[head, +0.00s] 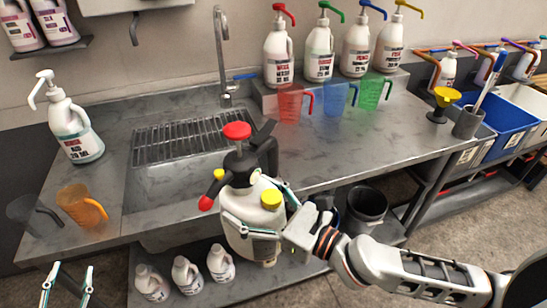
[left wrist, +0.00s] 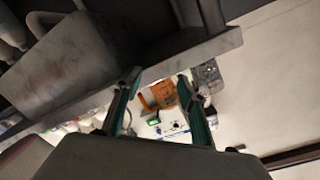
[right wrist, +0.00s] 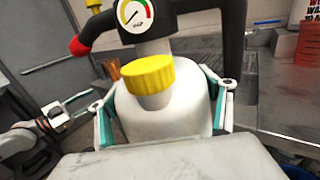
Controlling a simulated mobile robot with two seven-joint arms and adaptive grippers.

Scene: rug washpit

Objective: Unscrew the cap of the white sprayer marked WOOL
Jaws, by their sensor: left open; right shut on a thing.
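The white sprayer (head: 238,232) has a black pump head with a red knob (head: 237,130), a red nozzle and a yellow cap (head: 271,198) on its shoulder. In the right wrist view the white body (right wrist: 195,105), yellow cap (right wrist: 148,75) and a pressure gauge (right wrist: 134,12) show close up. No WOOL marking is readable. My right gripper (head: 262,222) is shut around the sprayer's body, below the cap, and holds it in front of the counter edge. My left gripper (head: 67,285) is open and empty at the bottom left; its fingers also show in the left wrist view (left wrist: 158,85).
The steel counter (head: 330,150) has a sink with a drain grate (head: 185,137). A pump bottle (head: 72,130) and an orange jug (head: 82,207) stand on its left. Several pump bottles and coloured jugs stand at the back. Small white bottles (head: 186,275) are on the lower shelf.

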